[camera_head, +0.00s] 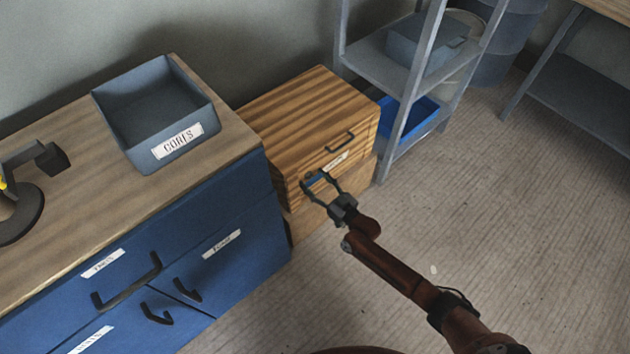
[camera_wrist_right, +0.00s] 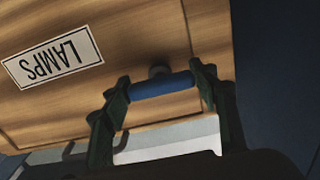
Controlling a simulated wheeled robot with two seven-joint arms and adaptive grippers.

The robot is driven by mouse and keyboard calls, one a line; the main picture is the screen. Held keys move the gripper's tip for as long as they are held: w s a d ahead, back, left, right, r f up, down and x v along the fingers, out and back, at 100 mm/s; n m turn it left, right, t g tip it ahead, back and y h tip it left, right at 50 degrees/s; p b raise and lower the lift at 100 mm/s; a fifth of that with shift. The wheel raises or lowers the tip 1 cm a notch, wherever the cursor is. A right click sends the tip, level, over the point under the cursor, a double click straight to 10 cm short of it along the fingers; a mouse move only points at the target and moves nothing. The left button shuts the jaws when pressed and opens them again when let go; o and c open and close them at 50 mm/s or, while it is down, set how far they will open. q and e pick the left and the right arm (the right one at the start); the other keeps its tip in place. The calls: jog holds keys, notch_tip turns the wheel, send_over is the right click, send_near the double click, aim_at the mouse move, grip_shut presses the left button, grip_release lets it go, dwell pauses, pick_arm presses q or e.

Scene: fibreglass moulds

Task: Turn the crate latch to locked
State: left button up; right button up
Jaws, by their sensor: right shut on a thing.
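The wooden crate (camera_head: 306,105), with striped grain, stands right of the blue cabinet. Its latch (camera_wrist_right: 163,86) has a blue bar on a dark round pivot on the crate front. A little of its blue also shows in the head view (camera_head: 317,181). My right gripper (camera_head: 315,183) is at the lower left of the crate front. In the right wrist view my right gripper (camera_wrist_right: 162,89) is shut on the latch bar, with one finger at each end. Which setting the latch is in cannot be told. My left gripper is not in view.
A LAMPS label (camera_wrist_right: 53,58) and a black handle (camera_head: 339,142) are on the crate front. The blue cabinet (camera_head: 215,270) bears a grey CORES bin (camera_head: 140,130). A metal shelf (camera_head: 385,60) stands right of the crate. The floor (camera_head: 500,210) at right is clear.

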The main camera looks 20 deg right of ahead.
jog(key=o, duration=1.2)
jog(key=shift+c, duration=0.2)
jog(key=shift+s, duration=0.1)
jog(key=v, duration=1.2)
